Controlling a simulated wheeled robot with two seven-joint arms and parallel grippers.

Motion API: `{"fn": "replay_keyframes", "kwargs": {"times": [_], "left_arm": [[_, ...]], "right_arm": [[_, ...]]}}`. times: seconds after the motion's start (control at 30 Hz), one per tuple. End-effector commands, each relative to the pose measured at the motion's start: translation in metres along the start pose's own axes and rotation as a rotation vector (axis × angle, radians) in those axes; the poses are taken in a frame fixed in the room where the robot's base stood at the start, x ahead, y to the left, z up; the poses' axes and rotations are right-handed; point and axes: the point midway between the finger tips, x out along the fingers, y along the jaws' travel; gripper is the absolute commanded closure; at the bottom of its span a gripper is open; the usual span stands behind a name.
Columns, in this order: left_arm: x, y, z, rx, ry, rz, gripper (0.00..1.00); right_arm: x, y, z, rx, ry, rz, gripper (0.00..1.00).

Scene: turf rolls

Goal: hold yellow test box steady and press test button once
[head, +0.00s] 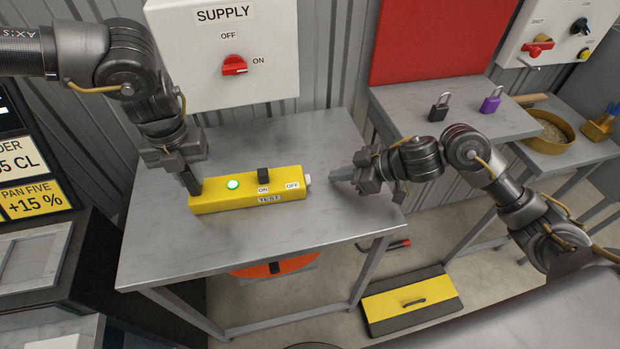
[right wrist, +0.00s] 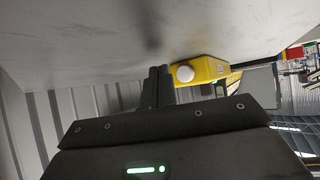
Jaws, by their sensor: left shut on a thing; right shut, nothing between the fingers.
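The yellow test box (head: 245,203) lies on the grey metal table (head: 250,240), with a lit green lamp, a black switch (head: 263,175) between ON and OFF labels, and a TEST label. The white test button (head: 308,180) is on its right end; it also shows in the right wrist view (right wrist: 185,74). My left gripper (head: 195,190) is shut on the box's left end. My right gripper (head: 335,178) is shut and empty, a short gap to the right of the button. In the right wrist view its fingertips (right wrist: 160,72) are just left of the button.
A white SUPPLY panel (head: 275,75) with a red rotary switch (head: 234,65) stands behind the table. Black (head: 439,108) and purple (head: 490,101) padlocks stand on the bench at right. A yellow and black step (head: 400,305) is on the floor. The table's front is clear.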

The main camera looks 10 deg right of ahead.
Motion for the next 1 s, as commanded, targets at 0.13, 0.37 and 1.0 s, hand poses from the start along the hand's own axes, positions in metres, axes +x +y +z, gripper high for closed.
{"fn": "replay_keyframes", "kwargs": {"times": [0.13, 0.37, 1.0], "left_arm": [[0.0, 0.0, 0.0, -0.001, 0.0, 0.001, 1.0], [0.0, 0.001, 0.0, -0.001, 0.0, 0.001, 1.0], [0.0, 0.001, 0.0, -0.001, 0.0, 0.001, 1.0]], "right_arm": [[0.011, -0.008, -0.009, -0.001, 0.001, -0.001, 1.0], [0.019, -0.014, -0.014, 0.0, 0.0, 0.0, 1.0], [0.02, -0.014, -0.014, 0.0, 0.0, 0.001, 1.0]]}}
